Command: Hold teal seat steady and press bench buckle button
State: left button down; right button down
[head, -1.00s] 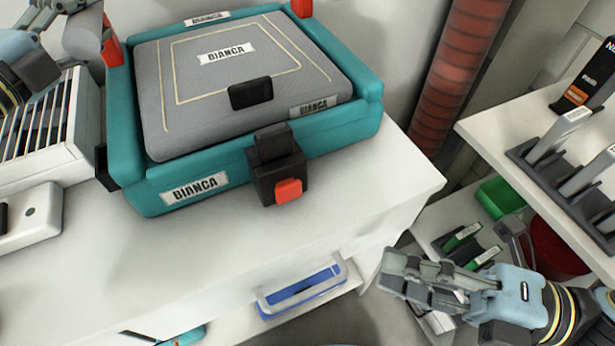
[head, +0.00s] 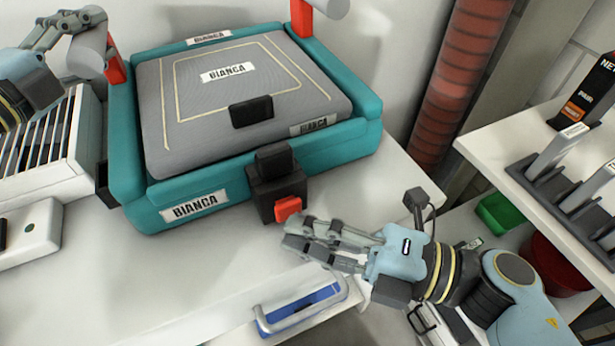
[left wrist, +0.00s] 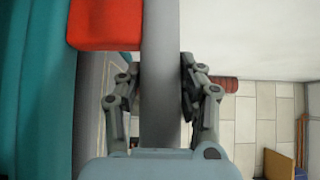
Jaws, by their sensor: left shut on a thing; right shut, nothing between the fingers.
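The teal seat (head: 345,136) with its grey padded lid (head: 185,100) sits on a white bench top. A black buckle (head: 272,180) with a red button (head: 287,208) is on its front side. My left gripper (head: 72,28) is shut on a grey bar (head: 88,54) held by a red bracket (head: 114,62) at the seat's left. In the left wrist view the bar (left wrist: 160,75) runs between both fingers. My right gripper (head: 288,233) is shut and empty, its fingertips just below the red button. I cannot tell whether they touch it.
A slatted white unit (head: 45,140) stands left of the seat. At right, a white shelf (head: 500,150) carries a dark rack (head: 540,185), with a green bin (head: 502,216) below. The bench top before the seat is mostly clear.

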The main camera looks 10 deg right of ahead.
pick_arm(q)
jog(key=shift+f, duration=0.1)
pick_arm(e)
jog(key=shift+w+a, duration=0.2)
jog(key=shift+w, duration=0.35)
jog(key=shift+w+a, duration=0.15)
jog(key=shift+w, duration=0.35)
jog(key=shift+r, duration=0.1)
pick_arm(q)
jog(key=shift+s, duration=0.1)
pick_arm(e)
jog(key=shift+s, duration=0.1)
jog(key=shift+s+d, duration=0.15)
jog(key=shift+s, duration=0.2)
jog(key=s+a+v, duration=0.1)
jog(key=s+v, duration=0.1)
jog(key=v, duration=1)
jog(key=shift+s+f, duration=0.15)
jog(key=shift+f, duration=0.05)
jog(key=shift+d, duration=0.1)
